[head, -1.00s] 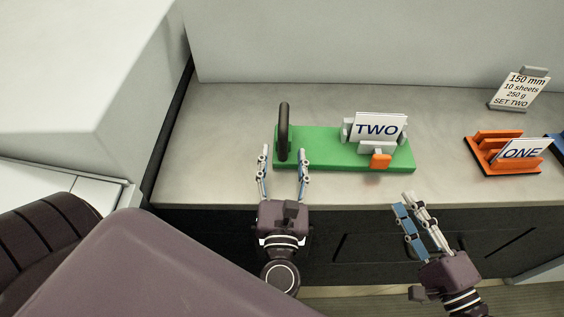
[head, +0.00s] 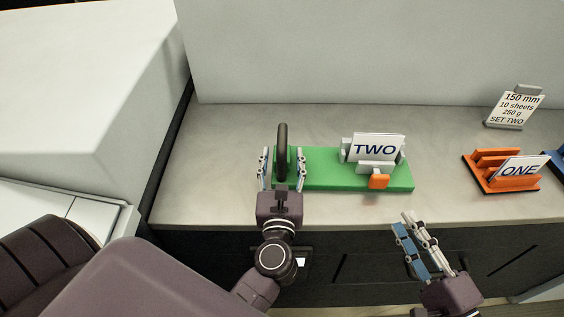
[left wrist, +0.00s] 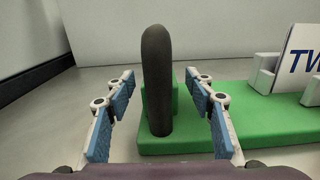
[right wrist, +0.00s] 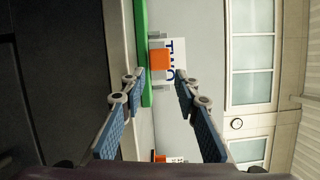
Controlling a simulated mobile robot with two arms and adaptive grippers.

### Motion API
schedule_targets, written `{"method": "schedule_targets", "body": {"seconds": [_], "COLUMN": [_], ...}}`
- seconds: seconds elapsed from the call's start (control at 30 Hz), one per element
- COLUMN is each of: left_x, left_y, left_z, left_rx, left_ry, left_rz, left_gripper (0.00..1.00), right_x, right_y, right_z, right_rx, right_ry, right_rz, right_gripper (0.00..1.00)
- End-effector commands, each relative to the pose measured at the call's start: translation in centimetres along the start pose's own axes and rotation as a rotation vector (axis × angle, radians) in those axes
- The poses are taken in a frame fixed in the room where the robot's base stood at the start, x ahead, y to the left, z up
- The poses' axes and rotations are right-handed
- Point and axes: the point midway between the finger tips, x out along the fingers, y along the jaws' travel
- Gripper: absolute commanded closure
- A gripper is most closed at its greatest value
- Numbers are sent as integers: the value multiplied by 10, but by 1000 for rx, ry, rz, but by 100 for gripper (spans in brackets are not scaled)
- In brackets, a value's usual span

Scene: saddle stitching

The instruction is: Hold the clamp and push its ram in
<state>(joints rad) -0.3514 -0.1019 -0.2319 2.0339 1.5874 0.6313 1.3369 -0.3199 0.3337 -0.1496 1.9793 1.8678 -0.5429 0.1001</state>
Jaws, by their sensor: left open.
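The clamp has a green base (head: 330,172) lying on the counter. A dark upright handle (head: 282,140) stands at its left end and also shows in the left wrist view (left wrist: 157,80). An orange ram (head: 378,181) sticks out at the front of the grey jaws, with a white TWO card (head: 376,148) behind it. The ram shows in the right wrist view (right wrist: 159,60) too. My left gripper (head: 282,152) is open, one finger on each side of the handle, with gaps to both. My right gripper (head: 403,221) is open and empty, in front of the counter, apart from the ram.
An orange stand (head: 502,184) with a ONE card is right of the clamp. A sign (head: 513,108) reading 150 mm, 10 sheets stands behind it. A blue thing (head: 557,158) is at the right edge. A wall closes the back. The counter (head: 225,125) is clear behind the clamp.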

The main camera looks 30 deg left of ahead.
Motion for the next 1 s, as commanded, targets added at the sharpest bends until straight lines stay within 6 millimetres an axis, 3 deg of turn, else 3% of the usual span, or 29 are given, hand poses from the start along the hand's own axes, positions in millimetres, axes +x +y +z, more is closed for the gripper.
{"method": "schedule_targets", "body": {"seconds": [0.13, 0.57, 0.77, 1.0], "left_x": [0, 0, 0, 0], "left_y": [0, 0, 0, 0], "left_z": [0, 0, 0, 0], "left_rx": [1, 1, 1, 1], "left_ry": [0, 0, 0, 0], "left_rz": [0, 0, 0, 0], "left_gripper": [52, 99, 100, 100], "right_x": [0, 0, 0, 0], "right_y": [0, 0, 0, 0], "right_z": [0, 0, 0, 0], "right_rx": [0, 0, 0, 0], "right_ry": [0, 0, 0, 0], "right_rz": [0, 0, 0, 0], "right_gripper": [71, 71, 71, 97]}}
